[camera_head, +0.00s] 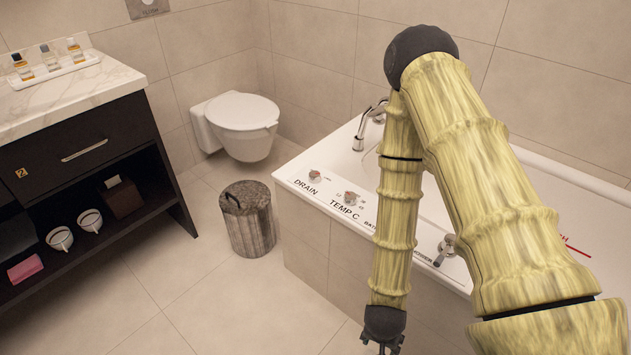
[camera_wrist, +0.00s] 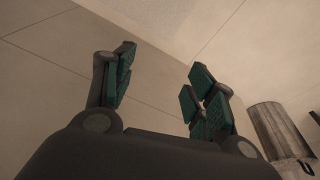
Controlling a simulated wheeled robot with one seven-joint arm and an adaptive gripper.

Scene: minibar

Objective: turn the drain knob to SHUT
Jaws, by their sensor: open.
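The drain knob (camera_head: 315,175) is a small round knob on the white rim of the bathtub, just above the printed word DRAIN. Its pointer setting is too small to read. My gripper (camera_head: 382,349) hangs low in front of the tub, below and to the right of the knob and well apart from it; its tips are cut off by the bottom edge. In the wrist view, my gripper (camera_wrist: 160,90) has its two green-padded fingers spread wide with nothing between them. The drain knob does not show there.
The TEMP C knob (camera_head: 351,197) and another control (camera_head: 446,245) sit farther along the bathtub rim (camera_head: 287,171). A curved faucet (camera_head: 370,122) stands behind. A bin (camera_head: 248,220) stands left of the tub; it appears in the wrist view (camera_wrist: 275,132). Floor before the tub is clear.

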